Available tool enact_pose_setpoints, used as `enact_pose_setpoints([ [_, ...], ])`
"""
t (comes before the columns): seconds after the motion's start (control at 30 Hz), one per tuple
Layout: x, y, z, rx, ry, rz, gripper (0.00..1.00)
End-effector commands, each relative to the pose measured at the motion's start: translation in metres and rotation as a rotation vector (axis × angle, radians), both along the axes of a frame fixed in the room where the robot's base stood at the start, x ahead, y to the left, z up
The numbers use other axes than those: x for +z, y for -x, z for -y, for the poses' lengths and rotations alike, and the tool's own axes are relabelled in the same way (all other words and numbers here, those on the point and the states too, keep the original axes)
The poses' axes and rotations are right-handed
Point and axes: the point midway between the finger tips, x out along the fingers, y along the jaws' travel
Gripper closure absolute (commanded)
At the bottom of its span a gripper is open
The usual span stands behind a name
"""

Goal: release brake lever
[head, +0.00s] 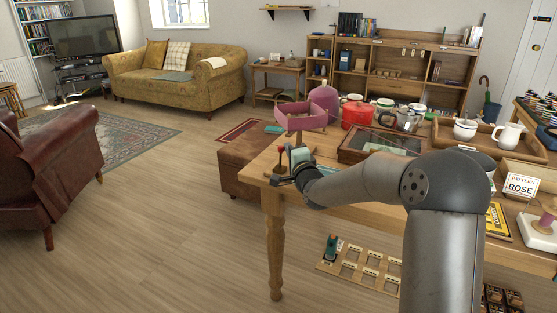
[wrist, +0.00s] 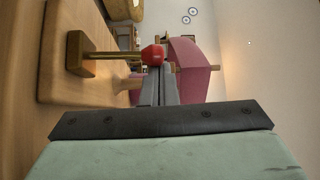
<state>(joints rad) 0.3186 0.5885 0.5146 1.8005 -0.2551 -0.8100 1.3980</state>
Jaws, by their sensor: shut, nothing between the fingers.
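The brake lever's red knob (head: 281,149) stands near the left corner of the wooden table in the head view, with my arm's end right beside it. In the wrist view, which is turned sideways, the lever (wrist: 108,54) is a thin brass-coloured rod rising from a small wooden block (wrist: 80,54) to a red knob (wrist: 152,54).
A glass-topped case (head: 382,145), a red pot (head: 356,115) and a tray with white jugs crowd the table to the right.

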Motion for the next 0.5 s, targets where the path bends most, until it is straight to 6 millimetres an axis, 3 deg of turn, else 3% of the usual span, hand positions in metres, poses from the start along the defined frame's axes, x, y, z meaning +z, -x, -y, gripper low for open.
enact_pose_setpoints([
  [0.27,-0.011,0.014,-0.003,-0.006,0.084,0.157,1.0],
  [0.5,-0.002,0.019,-0.006,-0.006,0.134,0.25,1.0],
])
